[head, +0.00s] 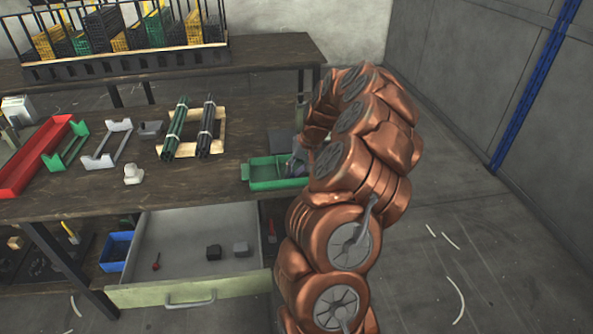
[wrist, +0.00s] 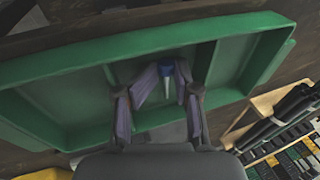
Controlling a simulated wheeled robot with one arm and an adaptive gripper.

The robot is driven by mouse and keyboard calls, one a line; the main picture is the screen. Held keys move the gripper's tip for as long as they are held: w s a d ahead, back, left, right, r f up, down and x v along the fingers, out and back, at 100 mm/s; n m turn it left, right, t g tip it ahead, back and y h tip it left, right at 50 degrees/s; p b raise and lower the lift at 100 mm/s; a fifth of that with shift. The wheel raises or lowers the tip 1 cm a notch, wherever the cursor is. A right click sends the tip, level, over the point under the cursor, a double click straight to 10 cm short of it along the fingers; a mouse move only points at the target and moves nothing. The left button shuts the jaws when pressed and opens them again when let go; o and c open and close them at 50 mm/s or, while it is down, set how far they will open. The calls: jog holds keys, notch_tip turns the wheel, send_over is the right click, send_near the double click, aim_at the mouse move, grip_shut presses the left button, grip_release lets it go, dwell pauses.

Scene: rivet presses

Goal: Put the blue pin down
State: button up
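The blue pin (wrist: 166,70) has a blue head and a pale shank, and shows between my fingertips in the wrist view. My gripper (wrist: 167,76) is closed in on it, with a finger against each side of the head. Both are over the green tray (wrist: 75,65), near its divider. I cannot tell whether the pin touches the tray floor. In the head view, the green tray (head: 279,184) is at the right end of the workbench. My gripper (head: 297,165) is at its right part, partly hidden by my arm, and the pin cannot be made out there.
Left of the tray are a white fitting (head: 133,174), a wooden rack with dark rods (head: 205,130), a green holder (head: 66,146) and a red tray (head: 33,160). Below, an open drawer (head: 190,240) holds small blocks. Bare bench top (head: 200,175) lies left of the green tray.

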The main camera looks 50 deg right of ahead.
jog(key=shift+s, duration=0.25)
jog(key=v, duration=1.2)
jog(key=shift+w+r, duration=0.25)
jog(key=shift+r, duration=0.25)
jog(key=w+a+r+n+g, duration=0.1)
jog(key=a+r+n, duration=0.1)
jog(key=a, duration=0.7)
jog(key=w+a+r+n, duration=0.1)
jog(key=a+r+n, duration=0.1)
jog(key=a, duration=0.6)
jog(key=s+a+n+g, duration=0.2)
jog(key=s+a, duration=0.3)
jog(key=a, duration=0.7)
jog(key=s+a+f+g, duration=0.1)
jog(key=s+a+f, duration=0.1)
jog(key=s, duration=0.5)
jog(key=s+a+f+n+h, duration=0.1)
jog(key=s+a, duration=0.3)
jog(key=s, duration=0.4)
jog(key=s+a+f+g, duration=0.1)
jog(key=s+a+f, duration=0.2)
jog(key=s, duration=0.4)
jog(key=shift+s+a+f+n+g+h, duration=0.15)
jog(key=shift+s+f+n+g+h, duration=0.15)
jog(key=shift+f+h, duration=0.1)
